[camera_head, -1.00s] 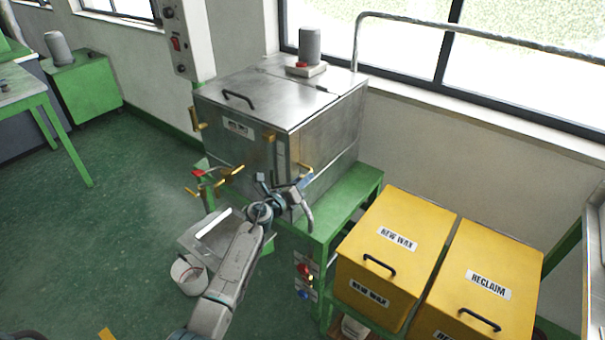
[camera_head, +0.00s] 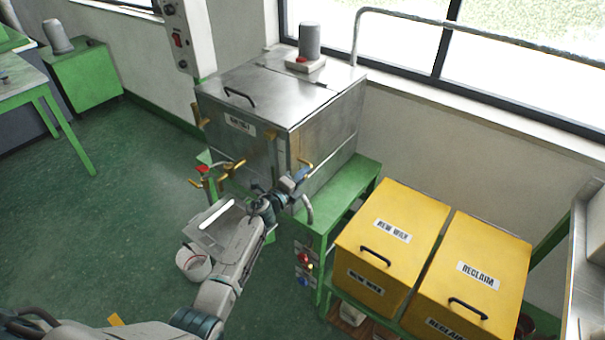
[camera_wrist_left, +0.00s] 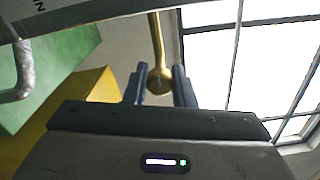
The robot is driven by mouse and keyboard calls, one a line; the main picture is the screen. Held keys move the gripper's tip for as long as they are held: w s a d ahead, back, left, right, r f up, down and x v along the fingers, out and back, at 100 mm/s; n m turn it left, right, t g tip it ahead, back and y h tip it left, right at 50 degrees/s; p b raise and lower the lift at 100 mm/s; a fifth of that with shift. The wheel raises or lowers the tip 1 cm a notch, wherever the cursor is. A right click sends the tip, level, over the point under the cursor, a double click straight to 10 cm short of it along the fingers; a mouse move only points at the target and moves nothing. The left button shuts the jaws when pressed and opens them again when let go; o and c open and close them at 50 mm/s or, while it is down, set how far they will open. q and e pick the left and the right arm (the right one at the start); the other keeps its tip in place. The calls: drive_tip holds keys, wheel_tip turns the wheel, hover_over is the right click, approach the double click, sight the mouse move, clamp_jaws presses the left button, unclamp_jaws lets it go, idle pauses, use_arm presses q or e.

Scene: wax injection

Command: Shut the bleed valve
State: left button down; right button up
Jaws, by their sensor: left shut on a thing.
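A steel wax tank (camera_head: 255,140) stands on a green stand, with several brass fittings on its front. A brass lever (camera_head: 307,164) sticks out near the tank's front right edge; it seems to be the bleed valve's handle. My left gripper (camera_head: 302,176) is at this lever. In the left wrist view, the brass lever's rounded end (camera_wrist_left: 159,80) sits between the two dark fingers of my left gripper (camera_wrist_left: 159,88), which is shut on it. The valve body is not clear in either view. My right gripper is not in view.
Yellow bins for new wax (camera_head: 392,235) and reclaim (camera_head: 478,270) stand at right. The green floor (camera_head: 90,220) is clear at left.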

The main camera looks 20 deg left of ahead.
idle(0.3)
use_arm(q)
drive_tip(key=c, duration=1.2)
unclamp_jaws()
drive_tip(key=v, duration=1)
drive_tip(key=shift+s, duration=0.4)
drive_tip(key=shift+a, duration=0.15)
